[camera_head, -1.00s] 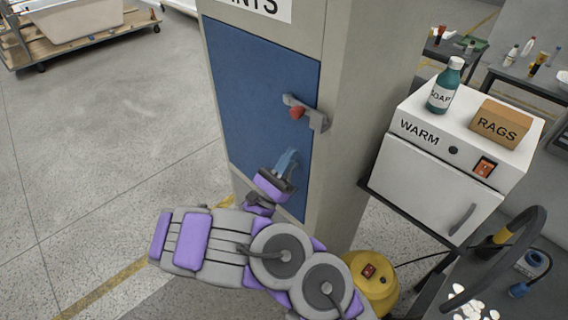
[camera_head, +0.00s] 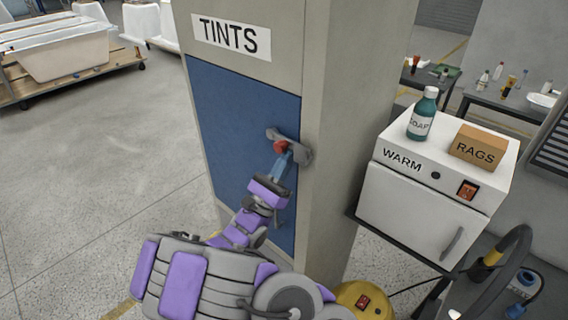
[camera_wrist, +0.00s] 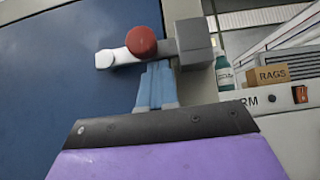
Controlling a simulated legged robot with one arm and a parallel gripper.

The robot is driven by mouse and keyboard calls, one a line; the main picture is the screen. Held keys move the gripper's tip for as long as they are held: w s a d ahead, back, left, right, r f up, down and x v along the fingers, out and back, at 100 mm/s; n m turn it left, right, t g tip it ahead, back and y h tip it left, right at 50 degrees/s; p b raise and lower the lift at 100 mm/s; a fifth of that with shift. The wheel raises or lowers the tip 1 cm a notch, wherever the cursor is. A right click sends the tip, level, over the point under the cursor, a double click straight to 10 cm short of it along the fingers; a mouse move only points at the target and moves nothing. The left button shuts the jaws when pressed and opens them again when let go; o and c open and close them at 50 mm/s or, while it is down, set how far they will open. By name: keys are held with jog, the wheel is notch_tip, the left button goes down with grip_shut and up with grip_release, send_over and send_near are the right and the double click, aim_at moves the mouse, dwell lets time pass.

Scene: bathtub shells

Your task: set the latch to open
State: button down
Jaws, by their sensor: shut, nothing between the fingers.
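The latch (camera_head: 290,144) is a grey bar with a red knob (camera_head: 281,147), mounted at the right edge of the blue door (camera_head: 235,125) on the cabinet labelled TINTS. In the wrist view the latch bar (camera_wrist: 122,56) lies roughly level, running left from a grey block (camera_wrist: 193,44) at the door's edge, with the red knob (camera_wrist: 141,41) on it. My gripper (camera_head: 285,159) is shut and empty, its blue fingers pointing up just below the knob. In the wrist view the fingertips (camera_wrist: 158,66) are right under the bar; whether they touch it I cannot tell.
A white WARM cabinet (camera_head: 420,195) stands to the right, carrying a SOAP bottle (camera_head: 422,115) and a RAGS box (camera_head: 478,147). A yellow canister (camera_head: 366,299) is on the floor below. The floor left of the cabinet is open (camera_head: 95,180).

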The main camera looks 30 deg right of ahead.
jog(key=shift+r, duration=0.1)
jog(key=shift+s+d+r+p, duration=0.1)
jog(key=shift+s+r+p, duration=0.15)
jog(key=shift+r+p, duration=0.35)
jog(key=shift+f, duration=0.35)
